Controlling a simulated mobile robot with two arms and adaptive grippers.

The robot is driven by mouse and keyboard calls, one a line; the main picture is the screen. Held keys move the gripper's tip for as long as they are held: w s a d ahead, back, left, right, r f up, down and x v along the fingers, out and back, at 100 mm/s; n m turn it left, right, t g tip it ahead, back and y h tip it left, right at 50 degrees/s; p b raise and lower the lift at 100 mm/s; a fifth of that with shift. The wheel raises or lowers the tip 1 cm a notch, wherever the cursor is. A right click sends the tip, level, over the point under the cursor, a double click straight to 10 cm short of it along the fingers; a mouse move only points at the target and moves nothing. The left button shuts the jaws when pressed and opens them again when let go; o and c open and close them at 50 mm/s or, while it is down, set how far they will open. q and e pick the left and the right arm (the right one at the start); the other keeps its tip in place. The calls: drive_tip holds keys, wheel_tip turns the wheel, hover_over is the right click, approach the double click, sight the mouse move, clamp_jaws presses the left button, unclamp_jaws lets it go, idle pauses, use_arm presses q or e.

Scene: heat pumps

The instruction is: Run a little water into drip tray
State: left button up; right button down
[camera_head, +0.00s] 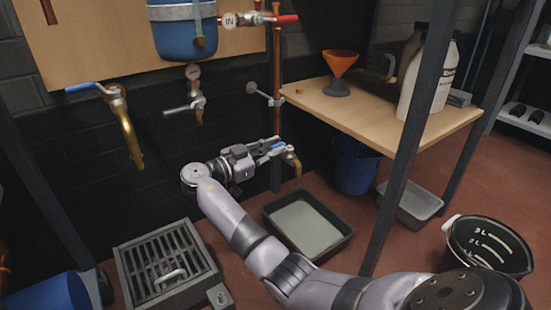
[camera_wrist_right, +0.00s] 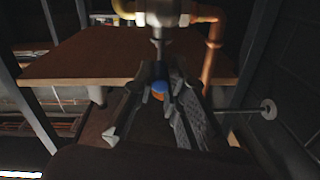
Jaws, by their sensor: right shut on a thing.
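The drip tray (camera_head: 338,240) is a black, shallow, rectangular tray on the floor, with a pale grey-green inside; I cannot tell if that is water or its bottom. Above its back edge is a low tap with a brass spout (camera_head: 292,161) and a blue handle (camera_head: 271,152). My right gripper (camera_head: 272,147) is at this tap, shut on the blue handle. In the right wrist view the fingers (camera_wrist_right: 160,92) close around the blue handle (camera_wrist_right: 159,87), below the metal valve body (camera_wrist_right: 160,14). No water stream is visible at the spout. My left gripper is out of view.
A wooden bench (camera_head: 350,106) holds an orange funnel (camera_head: 340,65) and a white jug (camera_head: 430,85). A dark post (camera_head: 408,140) stands right of my right arm. A floor grate (camera_head: 165,265), a grey bin (camera_head: 412,207) and a black bucket (camera_head: 490,245) flank the tray.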

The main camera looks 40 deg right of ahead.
drive_tip(key=shift+w+m+g, duration=0.3)
drive_tip(key=shift+m+g, duration=0.1)
drive_tip(key=shift+r, duration=0.1)
